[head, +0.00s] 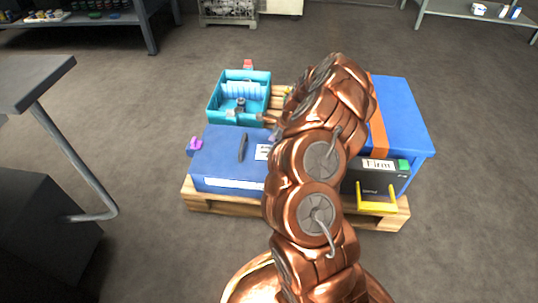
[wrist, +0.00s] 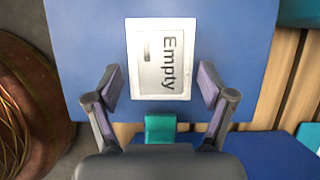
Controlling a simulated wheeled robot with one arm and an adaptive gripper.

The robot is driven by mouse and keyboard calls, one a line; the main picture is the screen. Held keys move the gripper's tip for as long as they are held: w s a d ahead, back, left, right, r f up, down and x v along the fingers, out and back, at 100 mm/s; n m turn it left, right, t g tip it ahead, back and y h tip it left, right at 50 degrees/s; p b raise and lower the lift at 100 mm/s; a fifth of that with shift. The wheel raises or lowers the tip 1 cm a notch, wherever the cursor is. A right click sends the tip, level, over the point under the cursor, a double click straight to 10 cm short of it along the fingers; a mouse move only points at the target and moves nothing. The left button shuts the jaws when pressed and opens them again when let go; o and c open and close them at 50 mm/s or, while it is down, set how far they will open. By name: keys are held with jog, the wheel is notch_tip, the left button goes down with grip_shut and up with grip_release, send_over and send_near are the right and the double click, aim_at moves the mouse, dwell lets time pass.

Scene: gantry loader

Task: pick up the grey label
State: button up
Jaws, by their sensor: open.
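A pale grey label (wrist: 143,82) with the dark word "Empty" lies flat on a blue surface (wrist: 85,40) in the wrist view. My gripper (wrist: 160,85) is open, with its two fingers apart on either side of the label's lower part. Nothing is held between the fingers. I cannot tell whether the fingertips touch the blue surface. In the head view my copper arm hides the gripper and part of the load. I cannot tell there which label is the "Empty" one.
A wooden pallet (head: 235,205) carries a blue case (head: 220,150), a teal crate (head: 212,108) with items, and a blue box (head: 405,110) with an orange strap. A dark case (head: 350,187) has a "Firm" label and yellow handle. A teal block (wrist: 160,127) sits below the label.

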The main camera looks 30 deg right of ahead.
aim_at(266, 151)
jog(key=shift+w+a+f, duration=0.1)
jog(key=shift+f, duration=0.35)
jog(key=shift+c, duration=0.3)
jog(key=c, duration=1.1)
jog(key=shift+r, duration=0.2)
jog(key=r+p, duration=0.3)
jog(key=shift+s+a+r, duration=0.15)
jog(key=shift+s+r, duration=0.15)
jog(key=shift+s, duration=0.1)
jog(key=shift+s+a+r+p, duration=0.85)
jog(key=shift+s+p, duration=0.6)
jog(key=shift+s, duration=0.95)
jog(key=shift+s+a+r+p, duration=0.85)
jog(key=shift+s+p, duration=0.65)
jog(key=shift+s, duration=0.9)
jog(key=shift+s+a+r+p, duration=0.8)
jog(key=shift+s+p, duration=0.65)
jog(key=shift+s, duration=0.95)
